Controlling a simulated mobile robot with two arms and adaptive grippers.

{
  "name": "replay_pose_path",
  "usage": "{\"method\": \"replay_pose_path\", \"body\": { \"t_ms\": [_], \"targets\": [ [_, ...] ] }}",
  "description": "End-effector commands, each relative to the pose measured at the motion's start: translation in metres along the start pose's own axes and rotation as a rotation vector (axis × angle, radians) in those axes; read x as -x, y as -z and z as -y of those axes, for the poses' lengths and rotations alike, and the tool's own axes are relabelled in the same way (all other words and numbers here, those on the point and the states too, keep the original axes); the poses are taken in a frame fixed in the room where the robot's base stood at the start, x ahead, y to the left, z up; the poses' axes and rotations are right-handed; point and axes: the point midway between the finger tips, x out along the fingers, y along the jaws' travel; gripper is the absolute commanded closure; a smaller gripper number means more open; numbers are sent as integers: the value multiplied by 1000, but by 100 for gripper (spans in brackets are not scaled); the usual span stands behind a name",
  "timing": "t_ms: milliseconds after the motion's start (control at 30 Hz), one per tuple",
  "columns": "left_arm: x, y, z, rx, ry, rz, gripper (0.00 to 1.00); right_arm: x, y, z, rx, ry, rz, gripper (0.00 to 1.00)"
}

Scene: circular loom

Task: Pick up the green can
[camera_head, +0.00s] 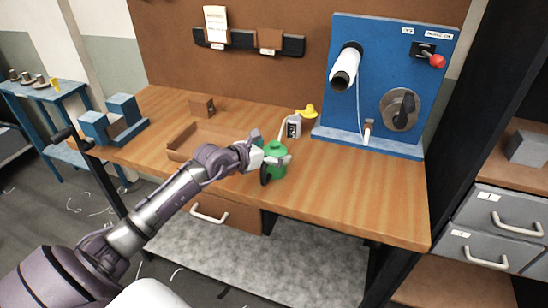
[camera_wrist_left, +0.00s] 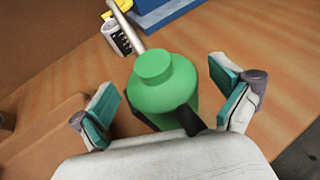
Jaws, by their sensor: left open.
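The green can (camera_head: 276,158) stands upright near the front edge of the workbench, with a narrower round top and a thin spout rising from it. My left gripper (camera_head: 272,152) is at the can in the head view. In the left wrist view the can (camera_wrist_left: 163,85) lies between the two spread fingers of my left gripper (camera_wrist_left: 166,100), with visible gaps on both sides. A dark handle on the can shows near the palm. The fingers partly hide the can in the head view. My right gripper is not in view.
A white and black bottle (camera_head: 293,127) and a yellow-topped item (camera_head: 307,112) stand just behind the can. An open wooden tray (camera_head: 180,153) lies to the left. A blue winding panel (camera_head: 385,85) stands at the back right. The bench (camera_head: 370,200) is clear at the front right.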

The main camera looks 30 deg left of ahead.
Motion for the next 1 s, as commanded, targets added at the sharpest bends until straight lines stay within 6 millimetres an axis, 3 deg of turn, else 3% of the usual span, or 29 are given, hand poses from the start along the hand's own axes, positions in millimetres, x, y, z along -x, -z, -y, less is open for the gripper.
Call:
{"method": "replay_pose_path", "body": {
  "t_ms": [267, 733, 1000],
  "targets": [
    [-4, 1, 0, -1, 0, -1, 0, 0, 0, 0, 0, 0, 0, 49],
    [-3, 1, 0, -1, 0, -1, 78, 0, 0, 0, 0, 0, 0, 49],
    [-3, -2, 0, -1, 0, 3, 78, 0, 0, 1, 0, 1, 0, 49]
  ]
}}
